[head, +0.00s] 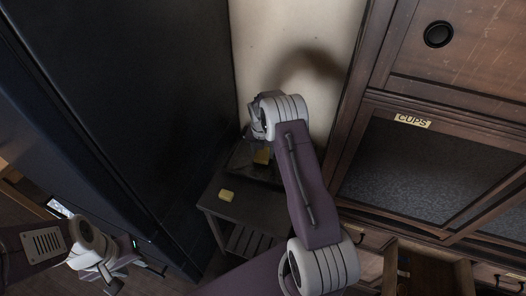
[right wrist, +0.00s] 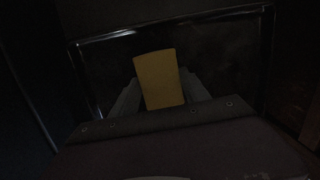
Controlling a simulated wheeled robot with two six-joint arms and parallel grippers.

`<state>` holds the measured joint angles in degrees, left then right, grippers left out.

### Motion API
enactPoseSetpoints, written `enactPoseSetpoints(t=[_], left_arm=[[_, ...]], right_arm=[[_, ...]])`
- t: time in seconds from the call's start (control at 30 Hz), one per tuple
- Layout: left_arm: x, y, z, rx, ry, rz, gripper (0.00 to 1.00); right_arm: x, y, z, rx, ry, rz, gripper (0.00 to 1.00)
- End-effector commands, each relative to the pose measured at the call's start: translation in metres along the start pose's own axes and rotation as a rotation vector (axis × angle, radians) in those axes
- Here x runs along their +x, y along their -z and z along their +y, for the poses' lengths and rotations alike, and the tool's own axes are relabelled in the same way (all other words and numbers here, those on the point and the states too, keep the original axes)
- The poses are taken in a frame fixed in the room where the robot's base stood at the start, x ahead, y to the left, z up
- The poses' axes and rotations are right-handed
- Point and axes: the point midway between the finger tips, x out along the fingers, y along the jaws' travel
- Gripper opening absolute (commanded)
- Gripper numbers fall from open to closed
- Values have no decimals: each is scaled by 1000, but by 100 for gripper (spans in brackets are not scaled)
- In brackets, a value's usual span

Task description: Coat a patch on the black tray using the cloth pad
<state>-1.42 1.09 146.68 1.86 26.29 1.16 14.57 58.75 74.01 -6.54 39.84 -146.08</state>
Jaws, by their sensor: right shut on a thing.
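The black tray (head: 241,159) lies at the back of a small dark table, partly hidden by my right arm. Its dark surface and shiny rim fill much of the right wrist view (right wrist: 220,55). My right gripper (right wrist: 158,88) is shut on a yellow pad (right wrist: 160,76), which I take for the cloth pad. The pad is over the tray in that view; I cannot tell whether it touches. It also shows below my right wrist in the head view (head: 262,156). My left gripper (head: 133,277) is low at the left, away from the table; its jaw opening is unclear.
A second, pale yellow block (head: 227,195) lies on the small table (head: 245,210) in front of the tray. A tall dark cabinet (head: 120,90) stands close on the left. A wooden cupboard labelled CUPS (head: 412,121) is on the right, with a drawer (head: 425,272) open below.

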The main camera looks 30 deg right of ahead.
Motion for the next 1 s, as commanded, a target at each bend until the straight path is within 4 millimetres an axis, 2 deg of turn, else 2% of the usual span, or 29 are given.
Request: enactPoseSetpoints(t=[0.37,0.7,1.0], left_arm=[[2,0,0,0,0,0,36],[-16,2,0,0,0,0,36],[-21,2,0,0,0,0,36]], right_arm=[[6,1,0,0,0,0,21],[-3,32,2,-1,1,1,21],[-2,36,2,-1,0,1,21]])
